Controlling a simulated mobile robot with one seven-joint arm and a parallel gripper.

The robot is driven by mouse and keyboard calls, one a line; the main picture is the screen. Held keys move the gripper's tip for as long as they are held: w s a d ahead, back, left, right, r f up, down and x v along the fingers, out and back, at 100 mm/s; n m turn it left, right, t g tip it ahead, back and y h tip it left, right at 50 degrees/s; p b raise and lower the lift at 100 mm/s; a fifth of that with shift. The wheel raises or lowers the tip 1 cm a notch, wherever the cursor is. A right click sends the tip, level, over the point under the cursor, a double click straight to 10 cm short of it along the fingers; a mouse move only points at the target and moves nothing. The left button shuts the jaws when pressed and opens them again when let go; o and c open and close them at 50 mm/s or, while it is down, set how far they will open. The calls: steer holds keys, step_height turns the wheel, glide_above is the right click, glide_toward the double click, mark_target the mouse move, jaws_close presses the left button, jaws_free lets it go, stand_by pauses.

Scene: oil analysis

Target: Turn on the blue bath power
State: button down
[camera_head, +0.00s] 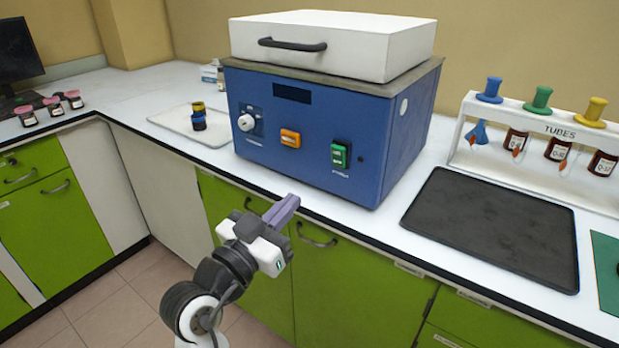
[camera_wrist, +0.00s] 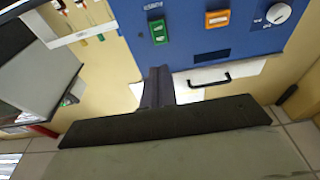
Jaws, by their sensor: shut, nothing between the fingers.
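The blue bath (camera_head: 320,132) stands on the counter with its white lid (camera_head: 335,40) shut. Its front panel carries a white dial (camera_head: 247,122), a dark blank display (camera_head: 292,93), an orange switch (camera_head: 290,138) and a green switch (camera_head: 340,155). My gripper (camera_head: 294,200) is shut and empty, in front of the counter edge and below the panel, apart from it. The wrist view shows the fingers (camera_wrist: 160,70) pointing toward the panel, with the green switch (camera_wrist: 159,32) just beyond the tips and the orange switch (camera_wrist: 217,18) to the right.
A black tray (camera_head: 490,228) and a tube rack (camera_head: 540,125) with dark bottles stand to the right. Green cabinets (camera_head: 350,275) are below the counter. Space before the panel is free.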

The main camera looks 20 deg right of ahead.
mark_target(338, 152)
steer(key=p+x, duration=0.4)
steer(key=x, duration=0.8)
steer(key=shift+w+d+r+p, duration=0.1)
steer(key=shift+r+p, duration=0.1)
steer(key=shift+p, duration=0.15)
steer(key=shift+w+d, duration=0.35)
steer(key=shift+d, duration=0.1)
steer(key=shift+w+d+r+p, duration=0.15)
steer(key=shift+r+p, duration=0.2)
steer(key=shift+p, duration=0.45)
steer(key=shift+f+y, duration=0.25)
steer(key=shift+y, duration=0.05)
